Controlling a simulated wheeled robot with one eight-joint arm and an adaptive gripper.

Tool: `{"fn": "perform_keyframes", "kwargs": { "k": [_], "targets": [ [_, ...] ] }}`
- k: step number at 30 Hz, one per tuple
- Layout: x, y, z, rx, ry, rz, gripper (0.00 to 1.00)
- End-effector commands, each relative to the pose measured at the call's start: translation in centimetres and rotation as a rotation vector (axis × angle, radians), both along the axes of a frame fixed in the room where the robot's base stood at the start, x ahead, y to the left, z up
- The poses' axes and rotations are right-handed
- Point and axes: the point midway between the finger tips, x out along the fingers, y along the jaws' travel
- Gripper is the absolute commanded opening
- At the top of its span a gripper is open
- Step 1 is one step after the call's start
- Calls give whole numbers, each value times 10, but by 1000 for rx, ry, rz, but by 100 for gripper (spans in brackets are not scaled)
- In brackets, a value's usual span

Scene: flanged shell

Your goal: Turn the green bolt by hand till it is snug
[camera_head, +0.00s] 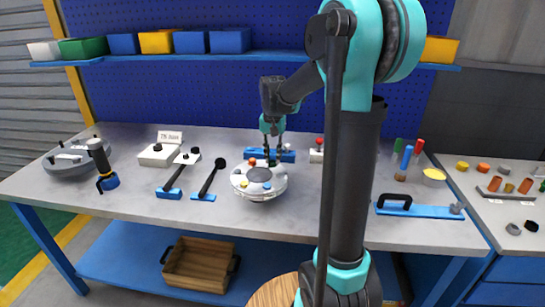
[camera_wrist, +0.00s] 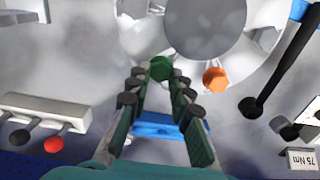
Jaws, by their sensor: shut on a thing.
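The round silver flanged shell (camera_head: 259,193) stands on the grey workbench, with a dark disc in its middle and coloured bolts around its rim. My gripper (camera_head: 273,162) reaches down from above to the far side of the rim. In the wrist view, the fingertips of my gripper (camera_wrist: 160,80) are shut on the green bolt (camera_wrist: 160,67), whose head shows between them. How far the bolt is seated cannot be told. An orange bolt (camera_wrist: 215,79) sits on the rim beside it. A yellow bolt (camera_head: 243,183) and a blue bolt (camera_head: 267,187) show on the near side.
Two black-handled tools (camera_head: 209,178) lie left of the shell. A small sign (camera_wrist: 302,159) reads 75 Nm. A blue holder (camera_head: 285,155) stands behind the shell. A blue plate with a black handle (camera_head: 420,211) lies at the right. The bench front is clear.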

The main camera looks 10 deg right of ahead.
Motion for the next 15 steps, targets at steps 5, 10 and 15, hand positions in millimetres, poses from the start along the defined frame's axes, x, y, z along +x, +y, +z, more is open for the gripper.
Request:
{"fn": "perform_keyframes", "kwargs": {
  "k": [5,10,15],
  "targets": [
    [1,0,1,1,-1,-159,0],
    [0,0,1,0,-1,-295,0],
    [0,0,1,0,-1,-399,0]
  ]
}}
